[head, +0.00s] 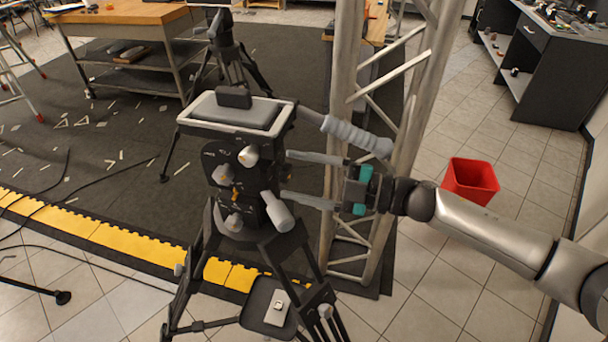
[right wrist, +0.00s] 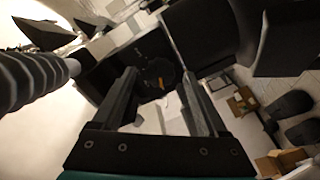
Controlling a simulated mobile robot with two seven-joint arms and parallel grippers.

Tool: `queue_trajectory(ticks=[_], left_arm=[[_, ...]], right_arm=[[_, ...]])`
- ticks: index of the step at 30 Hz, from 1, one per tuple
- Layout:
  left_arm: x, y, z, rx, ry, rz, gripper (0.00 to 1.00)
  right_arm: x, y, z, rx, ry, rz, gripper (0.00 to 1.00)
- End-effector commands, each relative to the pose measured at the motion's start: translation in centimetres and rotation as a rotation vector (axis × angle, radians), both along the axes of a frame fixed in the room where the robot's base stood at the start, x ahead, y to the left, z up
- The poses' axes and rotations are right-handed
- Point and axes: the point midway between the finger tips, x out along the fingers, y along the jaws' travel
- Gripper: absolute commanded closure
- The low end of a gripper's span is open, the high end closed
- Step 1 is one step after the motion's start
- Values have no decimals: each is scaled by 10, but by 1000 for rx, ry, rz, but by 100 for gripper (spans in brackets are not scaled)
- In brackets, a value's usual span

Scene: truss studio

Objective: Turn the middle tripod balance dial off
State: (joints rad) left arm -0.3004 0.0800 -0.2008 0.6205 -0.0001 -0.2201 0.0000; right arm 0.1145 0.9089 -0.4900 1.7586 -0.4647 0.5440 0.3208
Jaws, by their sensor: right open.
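The dark tripod head (head: 240,150) carries several pale knobs with small orange marks on its near face. One pale knob (head: 222,176) sits at mid-height, between an upper knob (head: 248,157) and a lower one (head: 234,221). I cannot read the dial's setting. My right gripper (head: 287,176) is open at the right side of the tripod head, its two fingers pointing left towards it. In the right wrist view a dark round dial (right wrist: 158,72) with an orange mark shows between the open fingertips, with nothing gripped. My left gripper is not in view.
A ribbed grey handle (head: 350,135) sticks out above my right gripper. A pale truss tower (head: 340,110) stands just behind the gripper. A larger grey knob (head: 278,211) juts out low on the tripod head. A red bin (head: 470,180) stands on the floor at right.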

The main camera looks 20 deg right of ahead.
Motion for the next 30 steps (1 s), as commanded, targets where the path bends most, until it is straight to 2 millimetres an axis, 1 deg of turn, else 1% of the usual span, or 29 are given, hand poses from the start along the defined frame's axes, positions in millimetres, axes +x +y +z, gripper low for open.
queue_trajectory(ticks=[5,10,19,30], left_arm=[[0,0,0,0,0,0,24],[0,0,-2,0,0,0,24],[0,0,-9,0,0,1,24],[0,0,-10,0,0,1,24]], right_arm=[[0,-1,0,0,0,-1,24],[-6,-10,-2,-2,2,-2,24],[-30,-44,-2,-2,4,-1,24],[-57,-83,-1,-2,4,-1,24]])
